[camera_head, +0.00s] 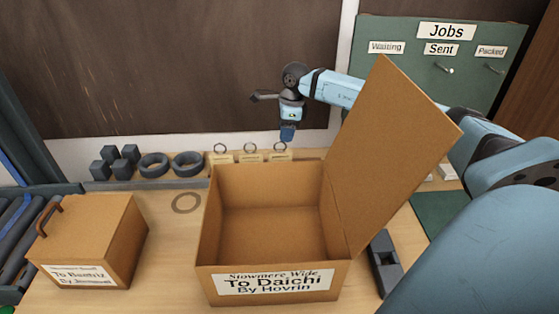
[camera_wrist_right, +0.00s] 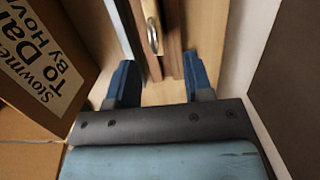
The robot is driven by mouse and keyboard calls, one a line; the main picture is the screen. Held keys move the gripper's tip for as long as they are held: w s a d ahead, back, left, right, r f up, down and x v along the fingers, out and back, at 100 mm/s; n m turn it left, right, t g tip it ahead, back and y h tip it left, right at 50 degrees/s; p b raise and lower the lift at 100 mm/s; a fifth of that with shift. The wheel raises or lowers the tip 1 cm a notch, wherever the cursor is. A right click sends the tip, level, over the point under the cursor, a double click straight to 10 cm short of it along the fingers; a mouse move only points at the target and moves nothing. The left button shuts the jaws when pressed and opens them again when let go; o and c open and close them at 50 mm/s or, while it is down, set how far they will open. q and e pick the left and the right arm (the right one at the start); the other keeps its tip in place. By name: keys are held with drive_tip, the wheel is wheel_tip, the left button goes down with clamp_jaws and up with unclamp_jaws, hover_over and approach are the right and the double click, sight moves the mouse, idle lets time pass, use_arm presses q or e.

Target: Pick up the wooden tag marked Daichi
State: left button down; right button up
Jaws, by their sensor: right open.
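Three small wooden tags with metal rings stand in a row at the back of the table: a left one (camera_head: 220,158), a middle one (camera_head: 250,157) and a right one (camera_head: 280,155). Their lettering is too small to read, so I cannot tell which is marked Daichi. My right gripper (camera_head: 288,133) hangs just above the right-hand tag, blue fingers down. In the right wrist view the gripper (camera_wrist_right: 160,84) is open, and a wooden edge with a metal ring (camera_wrist_right: 153,36) shows beyond the gap between the fingers. My left gripper is not in view.
An open, empty cardboard box (camera_head: 270,240) labelled To Daichi stands in front of the tags, its lid (camera_head: 395,150) raised to the right. A closed box (camera_head: 95,240) is at left. Dark rings (camera_head: 187,164) and blocks stand left of the tags. A Jobs board (camera_head: 440,85) is behind.

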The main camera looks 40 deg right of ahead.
sight(281, 152)
drive_tip(key=shift+w+a+f+p, duration=0.1)
drive_tip(key=shift+a+f, duration=0.15)
drive_tip(key=shift+f, duration=0.8)
drive_tip(key=shift+w+a+f+p, duration=0.15)
drive_tip(key=shift+a+f, duration=0.15)
drive_tip(key=shift+f, duration=0.8)
drive_tip(key=shift+a+f+p, duration=0.1)
drive_tip(key=shift+a+f, duration=0.15)
drive_tip(key=shift+f, duration=0.8)
clamp_jaws()
